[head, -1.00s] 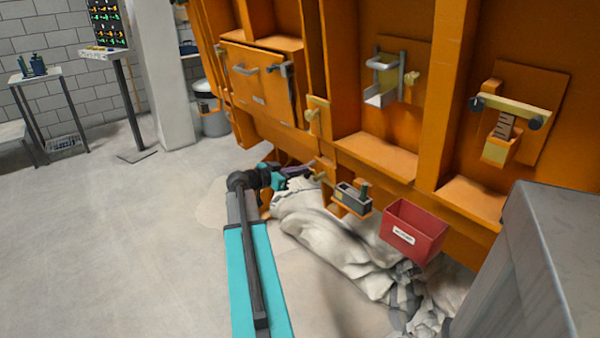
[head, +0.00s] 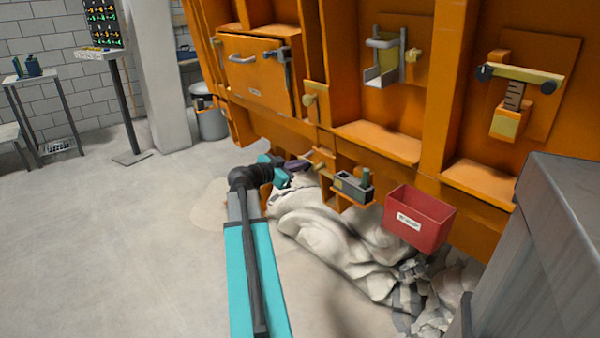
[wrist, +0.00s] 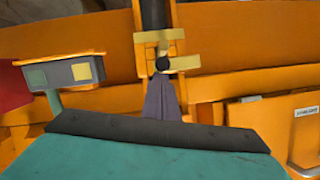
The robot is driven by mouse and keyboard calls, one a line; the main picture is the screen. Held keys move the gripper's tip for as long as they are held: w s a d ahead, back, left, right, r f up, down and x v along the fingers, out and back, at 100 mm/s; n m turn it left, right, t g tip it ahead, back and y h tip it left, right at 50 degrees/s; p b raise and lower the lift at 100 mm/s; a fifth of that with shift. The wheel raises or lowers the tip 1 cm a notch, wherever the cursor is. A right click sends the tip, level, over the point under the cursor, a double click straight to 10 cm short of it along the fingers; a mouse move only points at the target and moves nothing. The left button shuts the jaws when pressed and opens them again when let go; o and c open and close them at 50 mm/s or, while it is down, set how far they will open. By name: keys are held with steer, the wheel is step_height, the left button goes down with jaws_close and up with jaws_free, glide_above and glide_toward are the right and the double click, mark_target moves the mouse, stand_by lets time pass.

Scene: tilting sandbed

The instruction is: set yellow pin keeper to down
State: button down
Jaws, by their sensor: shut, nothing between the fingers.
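A small yellow keeper (head: 322,159) sits on the lower edge of the orange frame. In the wrist view it shows as a yellow block with a flat arm (wrist: 185,62) sticking out to the right, and a dark round pin end in front. My gripper (head: 306,164) is at the end of the teal arm, just left of the keeper. Its purple fingers (wrist: 162,82) are shut and empty. In the wrist view their tips reach the dark pin end; I cannot tell whether they touch. The fingertips hide the keeper's lower part.
A grey box with a green peg (head: 353,187) sits right of the keeper, and a red bin (head: 420,216) hangs farther right. Crumpled pale cloth-like material (head: 330,235) lies below. A large grey block (head: 550,240) stands at the right.

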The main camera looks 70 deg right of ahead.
steer(key=f+m+t+b, duration=0.1)
steer(key=b, duration=0.5)
steer(key=s+f+m+h+b, duration=0.1)
steer(key=f+b, duration=0.1)
steer(key=b, duration=0.5)
steer(key=shift+f+m+t, duration=0.25)
steer(key=shift+m+t, duration=0.05)
steer(key=shift+t, duration=0.1)
steer(key=shift+d+f+b, duration=0.2)
steer(key=shift+f+b, duration=0.4)
steer(key=shift+b, duration=1.2)
steer(key=a+r+p, duration=0.2)
steer(key=a+r, duration=0.1)
steer(key=a, duration=0.8)
steer(key=shift+s+r, duration=0.25)
steer(key=shift+s, duration=0.1)
steer(key=shift+p, duration=0.35)
